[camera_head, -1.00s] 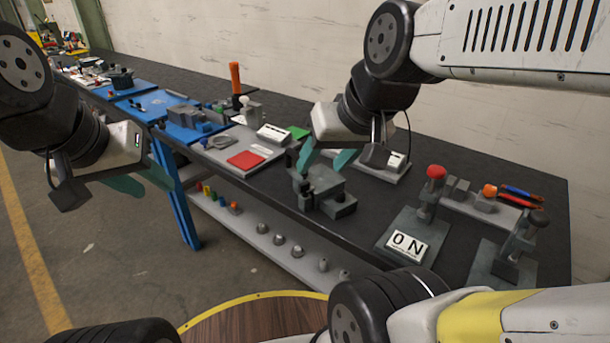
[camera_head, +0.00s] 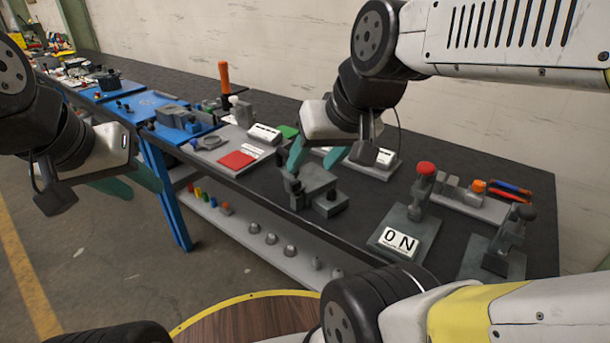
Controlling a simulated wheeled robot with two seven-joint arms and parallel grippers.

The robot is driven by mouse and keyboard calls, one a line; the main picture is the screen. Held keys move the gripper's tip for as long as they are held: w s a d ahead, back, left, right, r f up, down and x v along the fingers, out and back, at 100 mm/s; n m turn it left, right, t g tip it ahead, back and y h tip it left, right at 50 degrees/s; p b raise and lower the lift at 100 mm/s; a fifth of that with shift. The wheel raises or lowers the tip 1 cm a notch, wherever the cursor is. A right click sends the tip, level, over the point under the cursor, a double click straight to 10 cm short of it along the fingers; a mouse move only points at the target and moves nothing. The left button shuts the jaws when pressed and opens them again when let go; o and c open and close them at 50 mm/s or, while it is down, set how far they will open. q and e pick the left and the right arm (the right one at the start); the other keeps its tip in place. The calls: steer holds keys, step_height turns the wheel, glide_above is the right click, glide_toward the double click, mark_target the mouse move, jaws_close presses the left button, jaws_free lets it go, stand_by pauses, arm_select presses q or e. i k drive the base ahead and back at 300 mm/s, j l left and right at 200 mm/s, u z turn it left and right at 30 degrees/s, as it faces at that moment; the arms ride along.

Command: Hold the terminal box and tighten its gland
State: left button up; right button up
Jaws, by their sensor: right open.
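A dark grey boxy unit (camera_head: 318,180) stands at the front edge of the black-topped table. It looks like the terminal box, but I cannot be sure. A dark upright part (camera_head: 294,190) is on its left side and could be the gland. My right gripper (camera_head: 316,158) points down just above and behind this unit, its teal fingers apart with nothing visible between them. I cannot tell whether a finger touches the unit. My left gripper (camera_head: 130,184) hangs over the floor left of the table, away from the unit, with its teal fingers spread and empty.
A red pad (camera_head: 237,159) lies to the left. A blue bench section (camera_head: 150,105) is further left. A lower shelf (camera_head: 245,234) holds small parts.

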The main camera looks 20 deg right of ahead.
mark_target(330, 196)
steer(key=i+j+z, duration=0.1)
steer(key=z, duration=0.3)
steer(key=j+z, duration=0.1)
steer(key=z, duration=0.35)
steer(key=i+j+z, duration=0.1)
steer(key=z, duration=0.3)
steer(key=j+z, duration=0.2)
steer(key=z, duration=0.25)
steer(key=j+z, duration=0.2)
steer(key=j, duration=0.4)
steer(key=k+j+z, duration=0.2)
steer(key=j, duration=0.4)
steer(key=j+z, duration=0.25)
steer(key=j, duration=0.35)
steer(key=k+j, duration=0.1)
steer(key=j, duration=0.25)
